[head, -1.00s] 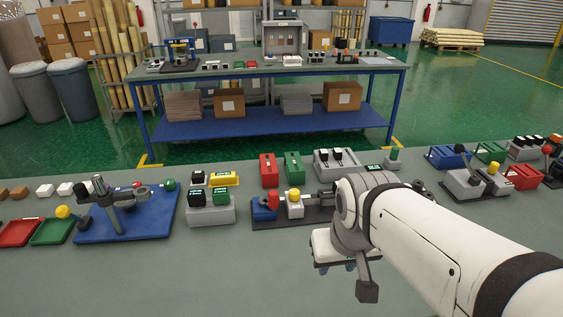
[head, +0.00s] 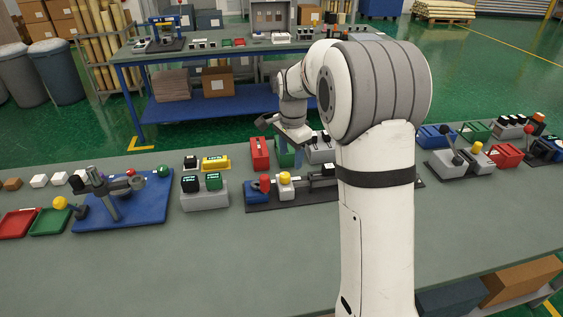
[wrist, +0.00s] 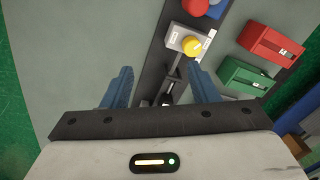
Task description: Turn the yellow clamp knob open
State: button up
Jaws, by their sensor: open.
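A yellow knob (head: 285,176) sits on a small white block (head: 286,189) on a dark base plate (head: 262,207), near the middle of the bench. In the wrist view the yellow knob (wrist: 191,45) shows above and just left of the right fingertip's line, on its pale block (wrist: 178,36). My gripper (wrist: 161,84) is open, with its two blue fingers apart and nothing held between them. The dark base plate's rail shows between the fingers. The knob is apart from both fingers. In the head view my arm covers part of the fixture's right side.
A red box (head: 259,153) and a green box (wrist: 245,77) stand behind the fixture. A blue block with a red knob (head: 264,183) is left of the yellow knob. A grey box with switches (head: 205,194) stands further left.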

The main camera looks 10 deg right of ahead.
aim_at(285, 174)
jog(key=w+f+m, duration=0.1)
jog(key=w+f, duration=0.1)
jog(key=w+f+m, duration=0.1)
jog(key=w+f, duration=0.1)
jog(key=w, duration=0.1)
jog(key=w+f+m+p, duration=0.1)
jog(key=w+f, duration=0.1)
jog(key=shift+w+m+g, duration=0.2)
jog(key=shift+m+g, duration=0.1)
jog(key=shift+m, duration=0.1)
jog(key=shift+w+f, duration=0.15)
jog(key=shift+f, duration=0.05)
notch_tip(285, 174, down, 8)
jog(key=shift+r+p, duration=0.1)
jog(key=shift+p, duration=0.8)
jog(key=shift+c, duration=0.2)
jog(key=c, duration=0.9)
jog(key=shift+c, duration=0.2)
